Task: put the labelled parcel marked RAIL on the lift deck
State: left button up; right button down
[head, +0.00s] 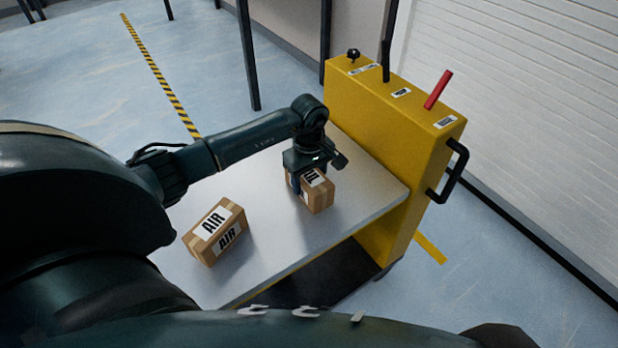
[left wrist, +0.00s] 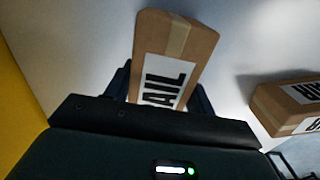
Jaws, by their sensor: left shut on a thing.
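A brown cardboard parcel (head: 320,198) is held by my left gripper (head: 308,184) over the grey lift deck (head: 375,190), near the yellow column. Its white label is partly covered; in the left wrist view the parcel (left wrist: 178,42) shows the letters "AIL", with the start of the word hidden by the gripper. My left gripper (left wrist: 160,88) is shut on it, one finger on each side. I cannot tell whether the parcel touches the deck or hangs just above it. My right gripper is not in view.
A second parcel, marked AIR (head: 214,232), lies on the deck to the left; it also shows in the left wrist view (left wrist: 268,105). The yellow column (head: 395,120), with a red lever (head: 438,90), bounds the deck's far right side. Bare deck lies between the parcels.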

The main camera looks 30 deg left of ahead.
pick_arm(q)
jog(key=o, duration=1.2)
